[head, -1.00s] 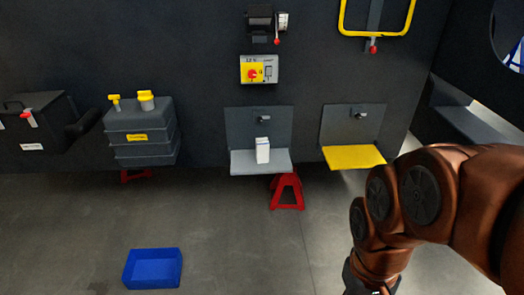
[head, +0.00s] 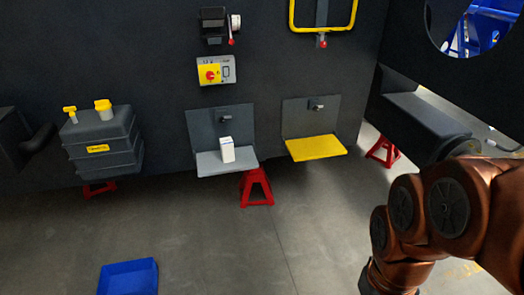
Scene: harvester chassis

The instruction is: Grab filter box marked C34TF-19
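A small white box (head: 227,150) stands upright on the grey fold-down shelf (head: 215,168) on the dark chassis wall. Its marking is too small to read, so I cannot tell whether it is C34TF-19. My copper-coloured arm is at the lower right, well apart from the box. My gripper is outside the picture, below the frame edge.
A yellow shelf (head: 316,147) is right of the grey one. Red stands (head: 256,188) are under the chassis. A blue bin (head: 128,278) lies on the floor at lower left. A dark tank (head: 104,143) is at left. The middle floor is clear.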

